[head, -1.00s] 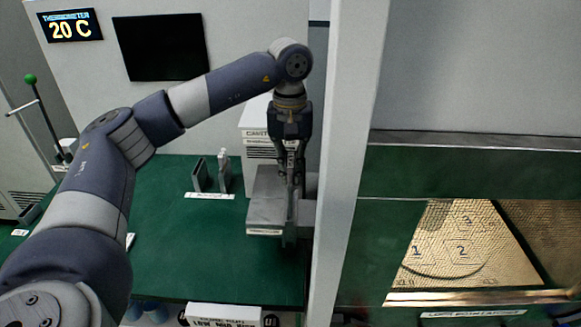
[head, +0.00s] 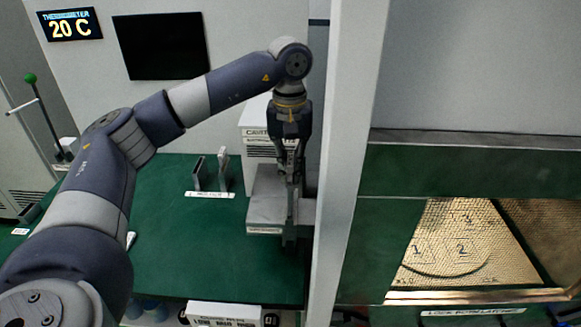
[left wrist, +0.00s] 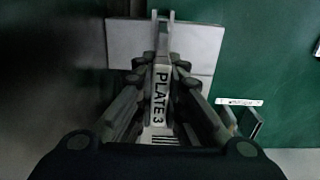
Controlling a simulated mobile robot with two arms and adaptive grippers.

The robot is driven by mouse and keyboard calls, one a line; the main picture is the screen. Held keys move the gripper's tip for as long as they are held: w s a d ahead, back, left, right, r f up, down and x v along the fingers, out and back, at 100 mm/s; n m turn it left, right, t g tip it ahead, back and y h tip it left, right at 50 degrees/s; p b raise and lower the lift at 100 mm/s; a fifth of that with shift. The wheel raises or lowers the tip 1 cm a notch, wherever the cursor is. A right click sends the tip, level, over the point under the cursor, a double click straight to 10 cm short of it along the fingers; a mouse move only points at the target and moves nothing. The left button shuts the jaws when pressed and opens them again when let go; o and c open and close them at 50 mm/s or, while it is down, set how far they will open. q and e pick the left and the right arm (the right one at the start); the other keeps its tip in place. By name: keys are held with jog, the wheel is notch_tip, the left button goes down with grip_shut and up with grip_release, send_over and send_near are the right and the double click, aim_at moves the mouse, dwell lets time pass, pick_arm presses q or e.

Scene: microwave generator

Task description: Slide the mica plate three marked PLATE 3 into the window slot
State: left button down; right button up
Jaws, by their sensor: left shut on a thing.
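My left gripper (head: 290,172) points down over a grey block (head: 265,212) beside the cavity housing. In the left wrist view its fingers (left wrist: 160,70) are shut on a pale, narrow plate (left wrist: 161,95) marked PLATE 3, held on edge. The grey block (left wrist: 203,45) lies beneath and beyond the plate. Two short upright prongs at the plate's far end may be the window slot's sides; I cannot tell whether the plate's lower edge is inside the slot. My right gripper is not in view.
Thin upright pieces (head: 198,173) stand on the green bench (head: 185,250) behind a white label. A pale post (head: 350,170) rises close to the right of my left gripper. A lit mesh window with numbered marks (head: 450,250) is at right. The bench's middle is clear.

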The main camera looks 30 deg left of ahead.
aim_at(290, 158)
pick_arm(q)
jog(key=shift+f, duration=0.3)
jog(key=shift+f+b, duration=1.2)
jog(key=shift+f, duration=0.25)
jog(key=shift+f+b, duration=1.5)
jog(key=shift+f, duration=0.65)
jog(key=c, duration=1.6)
grip_release()
jog(key=shift+r, duration=0.25)
notch_tip(290, 158, up, 12)
jog(key=shift+a+f, duration=0.1)
jog(key=shift+f, duration=0.1)
